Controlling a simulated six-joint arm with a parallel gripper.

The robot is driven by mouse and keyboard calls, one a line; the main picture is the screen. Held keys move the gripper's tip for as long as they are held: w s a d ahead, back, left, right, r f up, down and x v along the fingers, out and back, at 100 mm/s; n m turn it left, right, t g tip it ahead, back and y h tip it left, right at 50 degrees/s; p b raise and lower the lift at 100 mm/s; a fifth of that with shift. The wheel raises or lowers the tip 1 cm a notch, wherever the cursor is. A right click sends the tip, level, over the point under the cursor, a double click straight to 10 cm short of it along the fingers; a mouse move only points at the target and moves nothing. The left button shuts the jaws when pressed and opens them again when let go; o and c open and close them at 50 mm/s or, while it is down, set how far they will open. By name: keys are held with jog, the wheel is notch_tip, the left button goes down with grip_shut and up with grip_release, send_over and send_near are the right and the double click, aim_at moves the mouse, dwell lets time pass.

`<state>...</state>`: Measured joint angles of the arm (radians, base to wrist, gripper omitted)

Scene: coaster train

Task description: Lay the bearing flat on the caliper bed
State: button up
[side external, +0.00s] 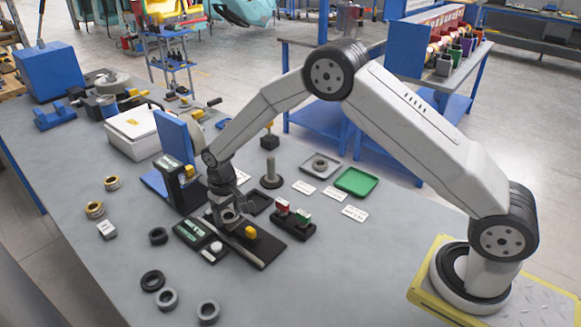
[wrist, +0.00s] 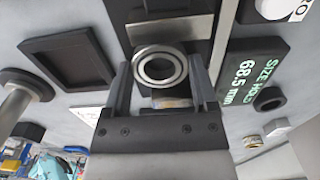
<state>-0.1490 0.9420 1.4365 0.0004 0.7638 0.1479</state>
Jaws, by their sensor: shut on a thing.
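My gripper (side external: 228,212) points down over the caliper bed (side external: 266,247), a dark plate with a yellow knob (side external: 250,232). In the wrist view, its two fingers (wrist: 160,75) stand on either side of a steel bearing (wrist: 160,67), a ring with a dark rim, and are shut on it. The bearing's round face shows to the wrist camera. Behind it are the bed's dark strip and a light metal block (wrist: 170,30). A display reading 68.5 mm (wrist: 252,75) stands beside the bed. I cannot tell whether the bearing touches the bed.
Several loose rings, such as a black one (side external: 152,280) and a grey one (side external: 208,311), lie at the front left. A post (side external: 271,172) rises behind.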

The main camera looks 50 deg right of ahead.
jog(key=shift+f, duration=0.1)
jog(key=o, duration=1.1)
jog(key=shift+o, duration=0.2)
notch_tip(320, 180, up, 8)
jog(key=shift+s+d, duration=0.1)
jog(key=s+d+r+t, duration=0.1)
jog(key=s+d, duration=0.3)
jog(key=s, duration=0.8)
jog(key=s+d+r+t, duration=0.1)
jog(key=s+d+r, duration=0.1)
jog(key=s, duration=1)
jog(key=shift+d+r+t, duration=0.3)
jog(key=shift+d+r, duration=0.05)
jog(key=shift+d, duration=0.5)
